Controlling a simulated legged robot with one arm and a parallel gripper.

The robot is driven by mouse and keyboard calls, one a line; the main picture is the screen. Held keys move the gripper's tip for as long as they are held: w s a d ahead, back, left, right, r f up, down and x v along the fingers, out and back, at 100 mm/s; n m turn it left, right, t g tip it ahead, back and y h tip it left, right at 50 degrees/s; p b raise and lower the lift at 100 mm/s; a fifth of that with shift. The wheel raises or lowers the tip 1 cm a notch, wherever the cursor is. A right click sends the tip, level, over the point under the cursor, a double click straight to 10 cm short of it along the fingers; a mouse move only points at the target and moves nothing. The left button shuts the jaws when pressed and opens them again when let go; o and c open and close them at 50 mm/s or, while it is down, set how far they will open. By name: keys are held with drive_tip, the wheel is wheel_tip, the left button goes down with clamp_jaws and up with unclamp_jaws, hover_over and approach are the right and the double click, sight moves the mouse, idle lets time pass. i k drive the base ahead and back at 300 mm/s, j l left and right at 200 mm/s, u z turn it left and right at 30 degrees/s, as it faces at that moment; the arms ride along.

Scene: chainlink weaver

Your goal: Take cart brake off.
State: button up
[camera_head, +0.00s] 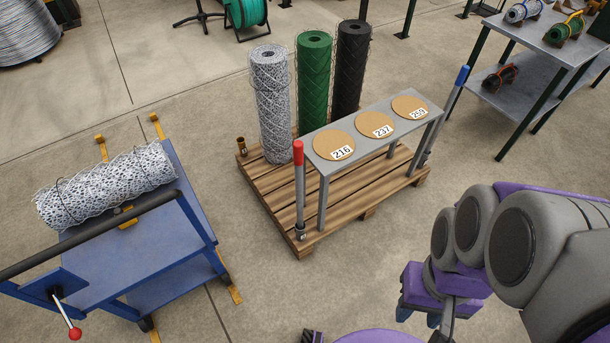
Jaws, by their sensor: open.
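The blue cart (130,245) stands at the left on the concrete floor, with a dark push handle (95,232) across its near side. A blue plate at its near left corner carries a metal lever with a red ball knob (74,333), which looks like the brake; the lever points down and toward me. A roll of silver wire mesh (105,187) lies on the cart top. My gripper (418,317) is at the lower right, partly hidden by my arm, with its blue fingertips apart and nothing visible between them. It is far to the right of the lever.
A wooden pallet (285,200) in the middle holds upright silver, green (315,95) and black rolls. Its grey numbered bench (375,135) is flanked by red-topped (299,185) and blue-topped posts. Yellow floor strips lie by the cart. Floor between cart and pallet is clear.

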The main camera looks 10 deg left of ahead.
sight(75, 334)
drive_tip(key=k+l+u, duration=0.25)
drive_tip(key=k, duration=0.25)
drive_tip(key=k+l+u, duration=0.25)
drive_tip(key=k, duration=0.25)
drive_tip(key=l+u, duration=0.1)
drive_tip(key=u, duration=1.9)
drive_tip(key=i+l+z, duration=0.15)
drive_tip(key=i, duration=0.45)
drive_tip(key=i+l+z, duration=0.2)
drive_tip(key=i, duration=0.35)
drive_tip(key=j, duration=0.1)
